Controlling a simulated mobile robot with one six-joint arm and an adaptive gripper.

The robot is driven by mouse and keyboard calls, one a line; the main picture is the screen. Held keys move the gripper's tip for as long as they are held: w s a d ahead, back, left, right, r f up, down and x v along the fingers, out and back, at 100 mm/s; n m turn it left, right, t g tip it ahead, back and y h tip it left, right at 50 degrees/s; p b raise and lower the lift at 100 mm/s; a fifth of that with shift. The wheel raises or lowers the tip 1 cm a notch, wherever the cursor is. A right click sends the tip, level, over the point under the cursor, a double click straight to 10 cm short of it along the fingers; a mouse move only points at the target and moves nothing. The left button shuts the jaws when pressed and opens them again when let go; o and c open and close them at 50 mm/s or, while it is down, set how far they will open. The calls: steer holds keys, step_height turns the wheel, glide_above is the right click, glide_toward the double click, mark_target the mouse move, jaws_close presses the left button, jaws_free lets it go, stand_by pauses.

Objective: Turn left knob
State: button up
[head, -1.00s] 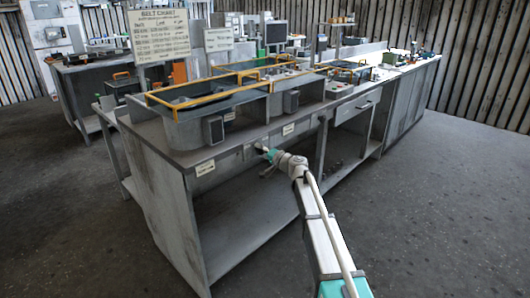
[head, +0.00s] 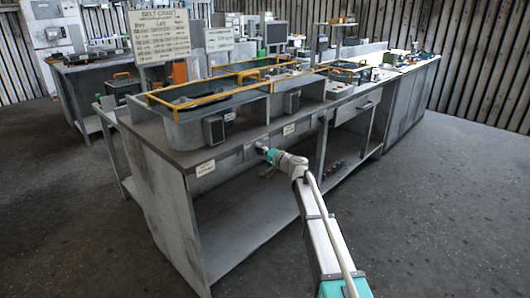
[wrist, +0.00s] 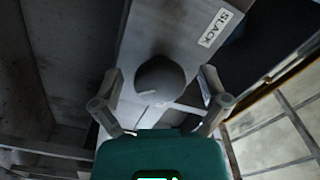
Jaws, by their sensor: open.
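In the wrist view a round dark grey knob (wrist: 160,78) stands out from a grey metal panel (wrist: 150,25), with a small light mark near its lower edge. My gripper (wrist: 159,88) is open, with one finger on each side of the knob and a visible gap to each. In the head view my gripper (head: 264,152) is at the front panel of the near bench (head: 170,220), just below the top edge. The knob is too small or too hidden to make out there.
A label reading SLACK (wrist: 215,27) is on the panel beside the knob. A belt chart sign (head: 160,35) and troughs with yellow rails (head: 210,90) stand on the bench. Below is an open shelf (head: 245,225). The floor (head: 430,220) at right is clear.

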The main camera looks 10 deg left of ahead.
steer(key=v, duration=1.2)
stand_by(0.5)
steer(key=s+d+f+n+g+h, duration=0.2)
steer(key=s+d+f+g+h, duration=0.15)
steer(key=s+f, duration=0.45)
steer(key=s+d+f+n+g+h, duration=0.25)
steer(key=s+f+g, duration=0.2)
steer(key=s, duration=0.55)
steer(key=s+d+f+m+g+h, duration=0.1)
steer(key=s+d+f+g+h, duration=0.2)
steer(key=s+d, duration=0.45)
steer(key=s+d+f+m+h, duration=0.1)
steer(key=s+d+f+h, duration=0.2)
steer(key=s+d+h, duration=0.4)
step_height(320, 180, up, 27)
steer(key=s+y+p, duration=0.1)
steer(key=p, duration=2.5)
steer(key=shift+s+a+f+y+p, duration=0.25)
steer(key=shift+a+y+p, duration=0.15)
steer(key=shift+a, duration=0.1)
